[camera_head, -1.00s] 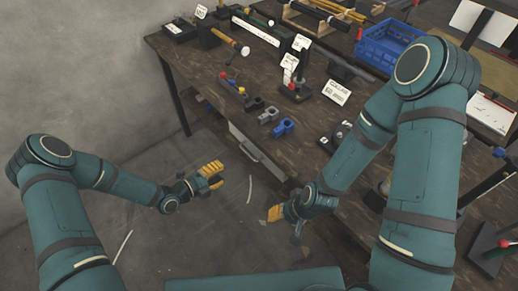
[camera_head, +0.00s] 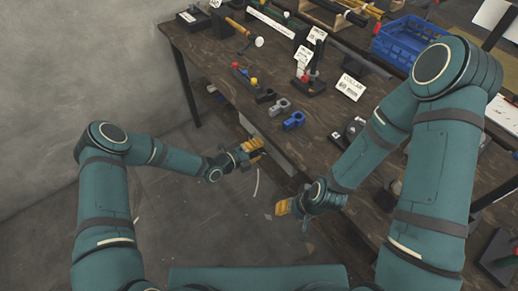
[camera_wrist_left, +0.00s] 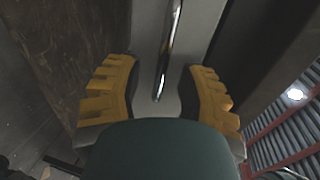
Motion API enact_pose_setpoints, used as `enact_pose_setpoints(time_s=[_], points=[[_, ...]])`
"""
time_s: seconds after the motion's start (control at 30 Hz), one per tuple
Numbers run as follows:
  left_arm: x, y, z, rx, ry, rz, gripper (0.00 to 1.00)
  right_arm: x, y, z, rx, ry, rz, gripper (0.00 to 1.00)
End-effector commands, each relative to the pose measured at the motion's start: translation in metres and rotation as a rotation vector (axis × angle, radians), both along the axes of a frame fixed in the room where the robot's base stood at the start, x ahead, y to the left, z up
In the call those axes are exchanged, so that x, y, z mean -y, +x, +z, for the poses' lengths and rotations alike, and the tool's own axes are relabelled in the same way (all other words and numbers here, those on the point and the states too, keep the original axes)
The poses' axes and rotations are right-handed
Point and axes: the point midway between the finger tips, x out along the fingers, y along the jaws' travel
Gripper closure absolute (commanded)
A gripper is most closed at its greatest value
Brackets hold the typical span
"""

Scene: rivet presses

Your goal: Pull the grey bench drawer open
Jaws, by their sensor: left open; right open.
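The grey bench drawer (camera_head: 281,160) shows as a pale strip under the bench's front edge, partly hidden by my left gripper. In the left wrist view its grey front (camera_wrist_left: 146,35) fills the middle, with a shiny metal bar handle (camera_wrist_left: 170,45) running lengthwise. My left gripper (camera_head: 256,148) is open at the drawer front. In the left wrist view its yellow-padded fingers (camera_wrist_left: 160,75) stand on either side of the handle line, with no visible grip on it. My right gripper (camera_head: 285,207) is open and empty, lower and to the right, off the bench front.
The dark wooden bench (camera_head: 222,68) carries blue and grey clamp-like parts (camera_head: 293,121), a labelled press (camera_head: 312,75), a white "COLLAR" card (camera_head: 350,86) and a blue crate (camera_head: 408,42). The floor (camera_head: 190,140) before the bench is mostly clear, with a grey wall (camera_head: 80,70) at left.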

Motion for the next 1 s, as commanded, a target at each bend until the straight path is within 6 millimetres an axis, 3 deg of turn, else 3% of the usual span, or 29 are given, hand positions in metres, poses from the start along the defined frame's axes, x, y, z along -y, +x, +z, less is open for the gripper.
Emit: enact_pose_setpoints(time_s=[0.4, 0.5, 0.53, 1.0], points=[[0.0061, 0.0043, -0.0009, 0.000, 0.000, 0.000, 0.58, 0.0000, 0.0004, -0.0010, 0.001, 0.000, 0.000, 0.53], [0.0060, 0.0043, -0.0009, 0.000, 0.000, 0.000, 0.93, 0.0000, 0.0003, -0.0010, 0.001, 0.000, 0.000, 0.53], [0.0061, 0.0042, -0.0009, 0.000, 0.000, 0.000, 1.00, 0.0000, 0.0003, -0.0010, 0.001, 0.000, 0.000, 0.53], [0.0078, -0.0011, -0.0004, -0.001, -0.001, -0.002, 1.00, 0.0001, 0.0000, 0.0010, 0.000, 0.000, 0.000, 0.53]])
